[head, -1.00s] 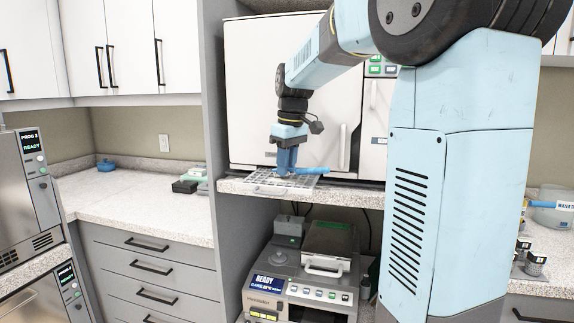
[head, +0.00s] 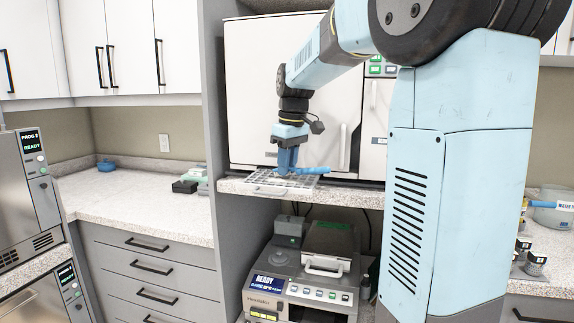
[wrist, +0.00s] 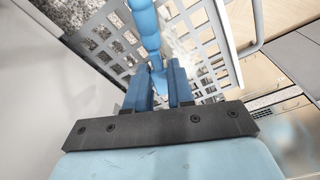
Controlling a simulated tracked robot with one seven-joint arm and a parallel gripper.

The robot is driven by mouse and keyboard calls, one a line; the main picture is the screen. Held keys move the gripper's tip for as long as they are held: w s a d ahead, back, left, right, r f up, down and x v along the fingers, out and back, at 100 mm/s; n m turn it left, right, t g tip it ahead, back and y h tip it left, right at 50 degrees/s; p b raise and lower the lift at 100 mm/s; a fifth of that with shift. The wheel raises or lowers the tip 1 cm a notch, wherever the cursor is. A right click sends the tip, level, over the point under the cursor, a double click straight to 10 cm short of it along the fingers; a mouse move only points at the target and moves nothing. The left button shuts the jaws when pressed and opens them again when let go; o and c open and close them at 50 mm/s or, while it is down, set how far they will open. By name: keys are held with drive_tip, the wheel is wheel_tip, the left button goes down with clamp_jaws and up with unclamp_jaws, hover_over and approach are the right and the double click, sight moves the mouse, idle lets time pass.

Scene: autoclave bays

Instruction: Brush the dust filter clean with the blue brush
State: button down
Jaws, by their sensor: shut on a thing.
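The dust filter (head: 262,184) is a pale grid panel lying on the speckled shelf in front of the white autoclave. In the wrist view its lattice (wrist: 207,40) spreads on both sides of the brush. The blue brush (head: 315,170) lies roughly level over the filter, its handle pointing right in the head view. In the wrist view the brush (wrist: 146,28) runs up from between my fingers. My gripper (head: 287,172) points down over the filter and is shut on the brush. In the wrist view its blue fingers (wrist: 166,85) show. The brush's bristles and their contact with the filter cannot be made out.
The speckled shelf (head: 355,198) has its front edge just before the filter. The white autoclave door (head: 290,90) stands close behind. A grey benchtop machine (head: 300,285) stands below. Dark and green boxes (head: 186,186) sit on the left counter, which is otherwise mostly clear.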

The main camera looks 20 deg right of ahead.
drive_tip(key=shift+s+a+f, duration=0.1)
drive_tip(key=shift+s+a, duration=0.25)
drive_tip(key=shift+a, duration=0.15)
drive_tip(key=shift+d, duration=0.1)
drive_tip(key=shift+w+d, duration=0.4)
drive_tip(key=shift+d, duration=0.1)
drive_tip(key=shift+s+a, duration=0.1)
drive_tip(key=shift+a, duration=0.1)
drive_tip(key=shift+s+a, duration=0.3)
drive_tip(key=shift+a, duration=0.1)
wheel_tip(320, 180, up, 7)
idle(0.7)
